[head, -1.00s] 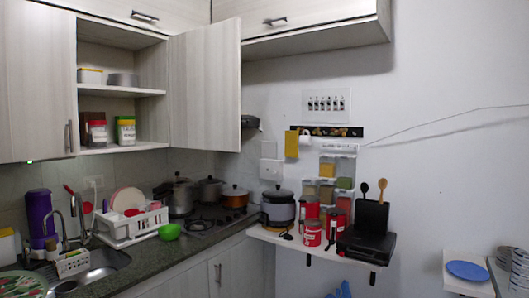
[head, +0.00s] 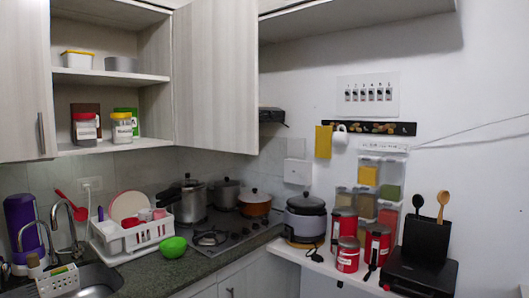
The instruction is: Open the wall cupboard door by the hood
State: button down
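The wall cupboard door by the hood (head: 215,80) is pale wood-grain and stands swung open, away from the cupboard front. Behind it the cupboard's shelves (head: 110,77) show. The upper shelf holds a yellow-lidded tub (head: 77,60) and a grey round tin (head: 120,64). The lower shelf holds a red-lidded jar (head: 84,129) and a yellow-lidded jar (head: 122,128). The dark hood (head: 271,115) shows just right of the door's lower edge. My gripper is not in view.
A closed door with a handle (head: 25,90) is at the left. Below are the sink (head: 95,283), a white dish rack (head: 132,236), a green bowl (head: 173,247) and pots on the stove (head: 212,238). A small shelf at right carries a rice cooker (head: 304,220), red canisters and a black appliance (head: 420,270).

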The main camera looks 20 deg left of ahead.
aim_at(215, 42)
jog(key=u, duration=0.4)
jog(key=i, duration=0.65)
jog(key=u, duration=0.7)
